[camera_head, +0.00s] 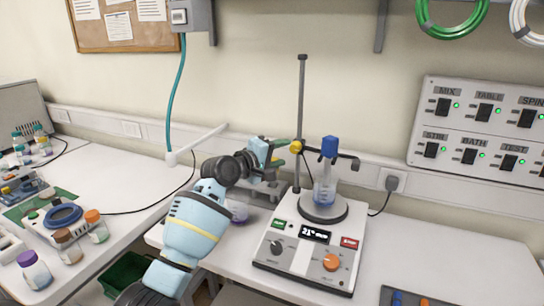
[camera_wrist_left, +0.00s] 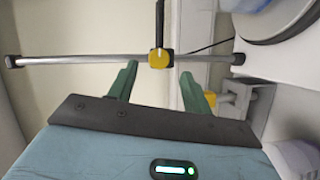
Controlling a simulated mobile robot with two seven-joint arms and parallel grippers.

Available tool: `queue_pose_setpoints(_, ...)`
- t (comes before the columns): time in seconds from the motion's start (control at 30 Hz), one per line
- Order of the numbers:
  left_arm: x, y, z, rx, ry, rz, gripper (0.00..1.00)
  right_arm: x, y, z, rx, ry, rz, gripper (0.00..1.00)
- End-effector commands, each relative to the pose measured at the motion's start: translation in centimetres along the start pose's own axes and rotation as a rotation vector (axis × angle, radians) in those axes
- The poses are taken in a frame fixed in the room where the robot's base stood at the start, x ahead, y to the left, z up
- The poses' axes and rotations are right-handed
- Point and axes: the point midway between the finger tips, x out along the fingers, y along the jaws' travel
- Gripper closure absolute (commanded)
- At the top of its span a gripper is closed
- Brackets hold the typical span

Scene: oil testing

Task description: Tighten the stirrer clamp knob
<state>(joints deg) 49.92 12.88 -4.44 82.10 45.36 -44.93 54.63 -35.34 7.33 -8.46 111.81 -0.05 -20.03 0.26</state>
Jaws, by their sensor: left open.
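The yellow stirrer clamp knob (camera_head: 296,146) sits on the upright rod (camera_head: 301,100) of the stirrer stand. My left gripper (camera_head: 283,144) is just left of the knob in the head view. In the wrist view its green fingers (camera_wrist_left: 158,72) are apart, with the knob between or just beyond their tips; contact is not clear. The blue stirrer head (camera_head: 329,146) is above a beaker (camera_head: 324,191). My right gripper is not in view.
The stirrer base (camera_head: 310,252) with display and orange dial stands on the white bench (camera_head: 420,265). A grey clamp (camera_wrist_left: 258,105) with a yellow part is close to the right finger. A switch panel (camera_head: 480,132) is on the wall. Bottles stand on the left table.

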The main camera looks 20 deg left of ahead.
Motion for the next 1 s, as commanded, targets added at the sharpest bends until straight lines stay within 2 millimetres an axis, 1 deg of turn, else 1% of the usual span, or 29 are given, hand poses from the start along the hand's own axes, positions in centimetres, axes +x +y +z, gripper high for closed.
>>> queue_pose_setpoints(0.03, -0.7, 0.1, 0.0, 0.003, 0.001, 0.002, 0.51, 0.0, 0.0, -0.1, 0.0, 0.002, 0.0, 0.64)
queue_pose_setpoints(0.13, -1.9, 0.1, 0.0, 0.002, 0.001, 0.002, 0.51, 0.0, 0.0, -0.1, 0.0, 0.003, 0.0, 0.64)
queue_pose_setpoints(0.33, -3.2, 0.1, 0.0, 0.002, 0.0, 0.002, 0.51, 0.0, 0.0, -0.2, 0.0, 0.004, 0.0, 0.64)
queue_pose_setpoints(1.0, -3.4, 0.1, 0.0, 0.001, 0.0, 0.001, 0.51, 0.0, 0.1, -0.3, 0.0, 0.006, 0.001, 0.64)
